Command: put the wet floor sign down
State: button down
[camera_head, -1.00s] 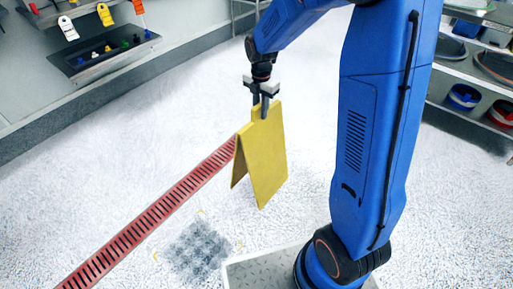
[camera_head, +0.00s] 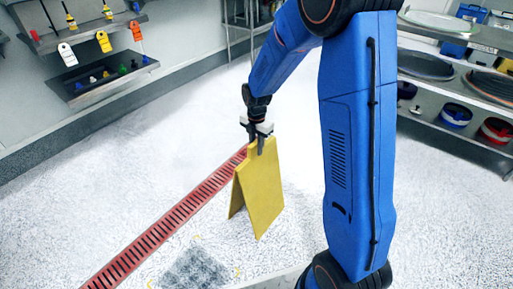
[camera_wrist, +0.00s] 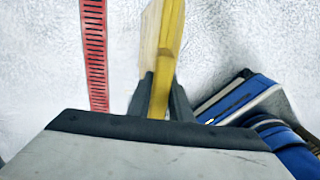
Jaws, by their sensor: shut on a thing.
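The yellow wet floor sign (camera_head: 262,193) is an upright A-shape with its two panels spread, in the middle of the head view. My gripper (camera_head: 257,146) is shut on its top edge from above. In the wrist view the sign (camera_wrist: 170,40) runs up between the fingers of my gripper (camera_wrist: 160,98). I cannot tell whether the sign's lower edges touch the floor or hang just above it.
A red drain grate (camera_head: 170,218) crosses the speckled floor behind and left of the sign. A dark grey patch (camera_head: 200,268) lies in front, left of it. Shelves (camera_head: 455,130) stand at right; a wall rack (camera_head: 105,80) is at upper left. Floor around the sign is mostly clear.

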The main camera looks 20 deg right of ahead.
jog(key=c, duration=1.6)
grip_release()
jog(key=shift+f, duration=0.1)
